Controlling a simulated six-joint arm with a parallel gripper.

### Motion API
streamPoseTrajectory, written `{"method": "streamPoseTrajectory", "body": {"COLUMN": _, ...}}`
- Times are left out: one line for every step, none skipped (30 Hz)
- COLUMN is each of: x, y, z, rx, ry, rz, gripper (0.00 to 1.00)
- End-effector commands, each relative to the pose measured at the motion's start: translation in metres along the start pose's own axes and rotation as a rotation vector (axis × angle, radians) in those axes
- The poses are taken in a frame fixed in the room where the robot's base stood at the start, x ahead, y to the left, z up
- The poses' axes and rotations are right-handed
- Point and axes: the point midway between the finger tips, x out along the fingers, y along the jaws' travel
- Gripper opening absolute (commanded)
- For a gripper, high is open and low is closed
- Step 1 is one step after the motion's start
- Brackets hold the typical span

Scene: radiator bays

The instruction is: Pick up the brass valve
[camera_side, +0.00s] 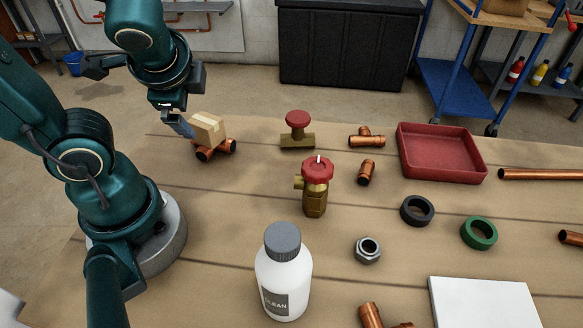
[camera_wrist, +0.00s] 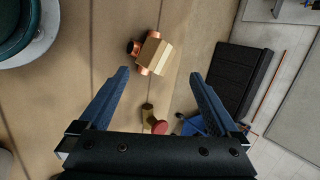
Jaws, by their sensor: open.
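Two brass valves stand on the bench in the side view. One has a flat brass body with a round red knob (camera_side: 297,138); it also shows in the wrist view (camera_wrist: 151,117), low between my fingers. The other is taller, with a brass body and red handwheel (camera_side: 315,197), closer to the camera; I cannot tell which one the task names. My gripper (camera_side: 184,128) is left of both, over the left part of the bench, beside a small cardboard-coloured block. In the wrist view its two blue fingers (camera_wrist: 160,73) are spread wide with nothing held.
The block (camera_side: 208,127) rests on a copper tee (camera_side: 216,151). A white bottle (camera_side: 284,280) stands in front. Copper fittings (camera_side: 366,172), a steel nut (camera_side: 367,250), black (camera_side: 417,204) and green rings (camera_side: 463,232), and a red tray (camera_side: 440,178) lie to the right.

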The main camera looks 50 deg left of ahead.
Motion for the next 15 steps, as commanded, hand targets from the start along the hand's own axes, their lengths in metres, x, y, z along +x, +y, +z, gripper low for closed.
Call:
{"method": "streamPoseTrajectory", "body": {"x": 0.007, "y": -0.008, "z": -0.002, "rx": 0.143, "ry": -0.044, "rz": -0.053, "gripper": 0.98}}
{"method": "streamPoseTrajectory", "body": {"x": 0.011, "y": -0.015, "z": -0.003, "rx": 0.225, "ry": -0.067, "rz": -0.091, "gripper": 0.98}}
{"method": "streamPoseTrajectory", "body": {"x": 0.015, "y": -0.023, "z": -0.007, "rx": 0.334, "ry": -0.095, "rz": -0.142, "gripper": 0.98}}
{"method": "streamPoseTrajectory", "body": {"x": 0.018, "y": -0.029, "z": -0.011, "rx": 0.416, "ry": -0.112, "rz": -0.181, "gripper": 0.98}}
{"method": "streamPoseTrajectory", "body": {"x": 0.021, "y": -0.034, "z": -0.017, "rx": 0.497, "ry": -0.128, "rz": -0.219, "gripper": 0.98}}
{"method": "streamPoseTrajectory", "body": {"x": 0.023, "y": -0.041, "z": -0.025, "rx": 0.604, "ry": -0.146, "rz": -0.271, "gripper": 0.98}}
{"method": "streamPoseTrajectory", "body": {"x": 0.025, "y": -0.045, "z": -0.033, "rx": 0.683, "ry": -0.157, "rz": -0.31, "gripper": 0.98}}
{"method": "streamPoseTrajectory", "body": {"x": 0.026, "y": -0.048, "z": -0.042, "rx": 0.76, "ry": -0.165, "rz": -0.348, "gripper": 0.98}}
{"method": "streamPoseTrajectory", "body": {"x": 0.028, "y": -0.051, "z": -0.054, "rx": 0.864, "ry": -0.175, "rz": -0.4, "gripper": 0.98}}
{"method": "streamPoseTrajectory", "body": {"x": 0.029, "y": -0.052, "z": -0.064, "rx": 0.942, "ry": -0.18, "rz": -0.439, "gripper": 0.98}}
{"method": "streamPoseTrajectory", "body": {"x": 0.03, "y": -0.052, "z": -0.075, "rx": 1.017, "ry": -0.183, "rz": -0.477, "gripper": 0.98}}
{"method": "streamPoseTrajectory", "body": {"x": 0.031, "y": -0.05, "z": -0.089, "rx": 1.115, "ry": -0.183, "rz": -0.526, "gripper": 0.98}}
{"method": "streamPoseTrajectory", "body": {"x": 0.032, "y": -0.047, "z": -0.1, "rx": 1.185, "ry": -0.182, "rz": -0.563, "gripper": 0.98}}
{"method": "streamPoseTrajectory", "body": {"x": 0.033, "y": -0.043, "z": -0.111, "rx": 1.252, "ry": -0.18, "rz": -0.596, "gripper": 0.98}}
{"method": "streamPoseTrajectory", "body": {"x": 0.034, "y": -0.037, "z": -0.123, "rx": 1.335, "ry": -0.176, "rz": -0.636, "gripper": 0.98}}
